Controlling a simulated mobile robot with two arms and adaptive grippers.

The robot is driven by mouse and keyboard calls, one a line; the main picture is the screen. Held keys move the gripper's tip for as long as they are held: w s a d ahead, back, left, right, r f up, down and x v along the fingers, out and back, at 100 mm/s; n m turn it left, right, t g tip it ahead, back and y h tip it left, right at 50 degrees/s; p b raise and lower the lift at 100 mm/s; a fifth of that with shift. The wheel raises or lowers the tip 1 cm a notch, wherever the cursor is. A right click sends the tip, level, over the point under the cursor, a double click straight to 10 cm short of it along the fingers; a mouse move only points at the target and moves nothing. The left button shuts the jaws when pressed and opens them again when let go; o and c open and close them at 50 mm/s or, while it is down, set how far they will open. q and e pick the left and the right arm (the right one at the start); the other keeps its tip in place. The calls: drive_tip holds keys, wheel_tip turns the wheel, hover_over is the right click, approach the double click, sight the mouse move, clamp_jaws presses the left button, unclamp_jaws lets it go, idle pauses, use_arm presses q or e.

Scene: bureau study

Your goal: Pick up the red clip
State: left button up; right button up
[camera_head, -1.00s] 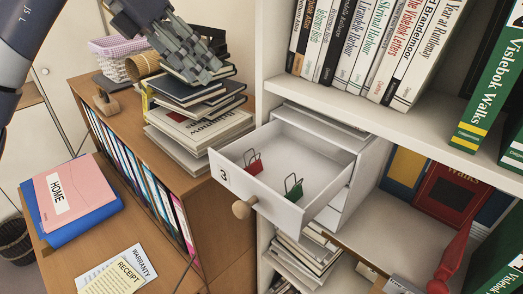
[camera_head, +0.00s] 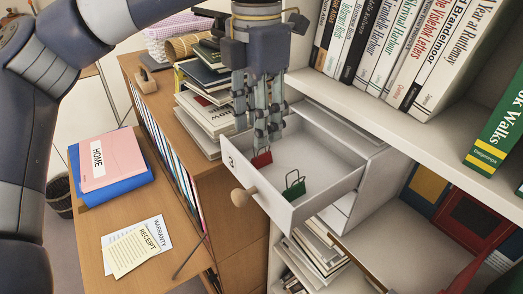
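The red clip (camera_head: 262,159) lies in the open white drawer (camera_head: 325,172), near its left front corner. My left gripper (camera_head: 264,143) points down into the drawer right above the red clip, and its fingers hide the clip's upper part. The fingers look apart, but whether they touch the clip cannot be told. A green clip (camera_head: 293,188) lies in the same drawer, to the right of the red one. My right gripper is not in view.
A stack of books (camera_head: 205,112) stands just left of the drawer. The shelf with upright books (camera_head: 400,108) overhangs at the right. A wooden knob (camera_head: 241,196) sticks out from the drawer front. Folders (camera_head: 108,165) and a receipt (camera_head: 134,249) lie on the desk.

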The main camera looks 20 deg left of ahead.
sight(261, 149)
use_arm(q)
drive_tip(key=shift+f, duration=0.35)
drive_tip(key=shift+d+f, duration=0.1)
drive_tip(key=shift+f, duration=0.1)
drive_tip(key=f+p, duration=0.1)
drive_tip(key=f, duration=0.2)
drive_tip(key=f+p, duration=0.1)
drive_tip(key=shift+s+d+f+p, duration=0.1)
drive_tip(key=shift+d+f+p, duration=0.05)
drive_tip(key=shift+d+p, duration=0.15)
drive_tip(key=shift+a+f, duration=0.1)
drive_tip(key=shift+f, duration=0.25)
drive_tip(key=c, duration=0.9)
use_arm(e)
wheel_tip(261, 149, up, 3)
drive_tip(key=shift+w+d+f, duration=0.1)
